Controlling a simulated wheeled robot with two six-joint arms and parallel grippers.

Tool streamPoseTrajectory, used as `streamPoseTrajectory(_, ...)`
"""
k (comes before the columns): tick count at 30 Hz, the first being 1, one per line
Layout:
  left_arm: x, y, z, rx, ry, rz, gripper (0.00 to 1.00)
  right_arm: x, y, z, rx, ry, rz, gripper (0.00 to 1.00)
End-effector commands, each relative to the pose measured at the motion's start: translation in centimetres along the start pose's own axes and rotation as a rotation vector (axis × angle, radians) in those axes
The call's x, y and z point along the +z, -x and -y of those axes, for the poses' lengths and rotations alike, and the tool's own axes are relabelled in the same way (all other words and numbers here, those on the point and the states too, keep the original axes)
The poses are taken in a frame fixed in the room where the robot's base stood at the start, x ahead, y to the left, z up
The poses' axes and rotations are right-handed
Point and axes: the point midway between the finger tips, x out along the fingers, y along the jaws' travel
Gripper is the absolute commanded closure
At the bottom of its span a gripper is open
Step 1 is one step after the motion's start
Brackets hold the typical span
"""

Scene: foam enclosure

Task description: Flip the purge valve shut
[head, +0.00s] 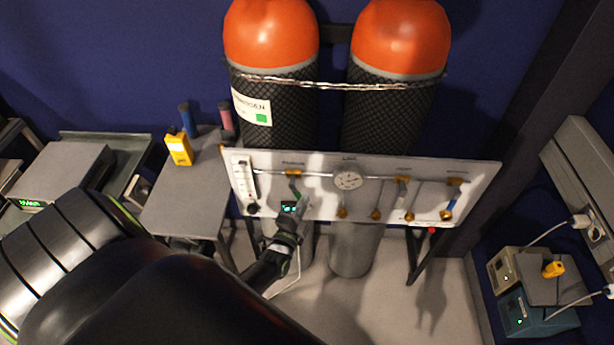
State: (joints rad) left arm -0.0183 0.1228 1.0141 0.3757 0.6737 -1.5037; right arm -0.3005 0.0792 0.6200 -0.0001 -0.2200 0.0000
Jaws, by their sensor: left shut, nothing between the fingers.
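A white valve panel (320,205) stands in front of two gas cylinders. A valve with a brass-coloured body (293,173) sits at the upper left of the panel, below a small label too small to read surely. More valves sit to the right: one with a brass-coloured handle (402,190) and one with a blue handle (451,200). I cannot tell by label which is the purge valve. My left gripper (298,196) is shut and empty at the panel, just below the upper-left valve. It partly hides that valve's lever, and contact is unclear. My right gripper is not seen.
A round gauge (348,181) and a flowmeter (243,180) are on the panel. A small grey table (185,205) with a yellow meter (179,149) stands to the left. Boxes with cables (535,310) stand at lower right. The floor right of the panel's base is clear.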

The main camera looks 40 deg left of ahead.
Motion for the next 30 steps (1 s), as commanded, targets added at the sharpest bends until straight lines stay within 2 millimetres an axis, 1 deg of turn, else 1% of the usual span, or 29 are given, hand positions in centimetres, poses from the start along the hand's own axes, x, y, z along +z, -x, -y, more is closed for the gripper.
streamPoseTrajectory(1,0.3,0.1,0.2,0.015,-0.039,0.001,1.0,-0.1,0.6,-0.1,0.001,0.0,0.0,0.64)
streamPoseTrajectory(8,1.1,0.4,-0.1,0.065,-0.184,0.001,1.0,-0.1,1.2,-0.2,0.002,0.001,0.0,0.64)
streamPoseTrajectory(18,1.8,0.6,-0.2,0.064,-0.182,0.001,1.0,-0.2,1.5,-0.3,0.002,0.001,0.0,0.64)
streamPoseTrajectory(30,1.9,0.6,-0.2,0.063,-0.181,0.001,1.0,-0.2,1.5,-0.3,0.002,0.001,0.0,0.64)
